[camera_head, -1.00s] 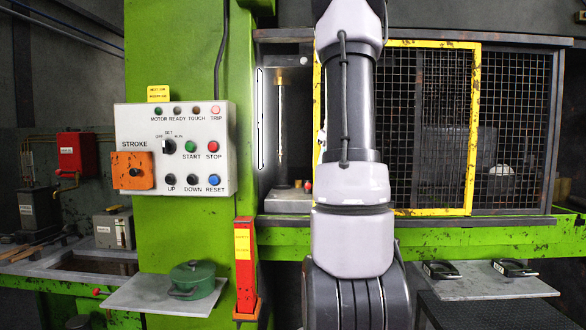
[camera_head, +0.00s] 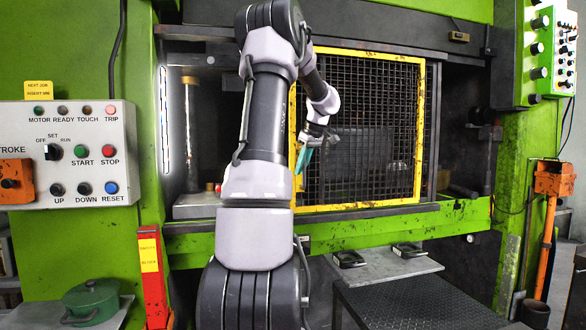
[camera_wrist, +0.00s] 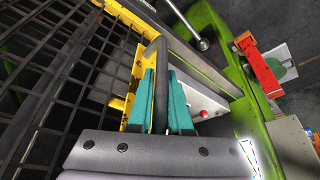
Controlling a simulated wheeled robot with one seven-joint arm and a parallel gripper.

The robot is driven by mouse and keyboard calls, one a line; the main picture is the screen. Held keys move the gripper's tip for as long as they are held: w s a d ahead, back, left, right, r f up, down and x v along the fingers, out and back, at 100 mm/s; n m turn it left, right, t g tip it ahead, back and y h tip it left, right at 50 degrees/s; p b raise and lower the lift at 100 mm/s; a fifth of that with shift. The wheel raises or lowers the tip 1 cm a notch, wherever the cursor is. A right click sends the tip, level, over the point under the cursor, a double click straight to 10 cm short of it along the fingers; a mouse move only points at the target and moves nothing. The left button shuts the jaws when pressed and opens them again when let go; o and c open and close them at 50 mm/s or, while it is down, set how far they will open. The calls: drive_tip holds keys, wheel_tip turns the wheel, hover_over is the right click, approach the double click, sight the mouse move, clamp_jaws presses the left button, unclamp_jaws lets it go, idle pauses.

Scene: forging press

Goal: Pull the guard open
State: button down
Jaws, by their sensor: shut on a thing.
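The guard (camera_head: 420,125) is a yellow-framed panel of dark mesh across the right part of the press opening. An uncovered gap shows left of its left upright, with a bright strip light and a brass-topped column in it. My gripper (camera_head: 304,158), with teal fingers, is at the guard's left upright. In the wrist view my gripper (camera_wrist: 161,90) is shut on the grey bar handle (camera_wrist: 158,52) beside the guard's yellow frame (camera_wrist: 146,92). My arm hides part of the gap and of the left upright in the head view.
A control panel (camera_head: 75,155) stands left, above a green pot (camera_head: 92,300) and a red post (camera_head: 153,278). A grey shelf (camera_head: 372,270) and a dark grated platform (camera_head: 425,300) lie below the guard. An orange stand (camera_head: 553,180) is at right.

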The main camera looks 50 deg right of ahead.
drive_tip(key=shift+r, duration=0.1)
drive_tip(key=c, duration=0.8)
unclamp_jaws()
drive_tip(key=shift+c, duration=0.2)
drive_tip(key=v, duration=1)
drive_tip(key=shift+s+r, duration=0.25)
drive_tip(key=shift+r, duration=0.05)
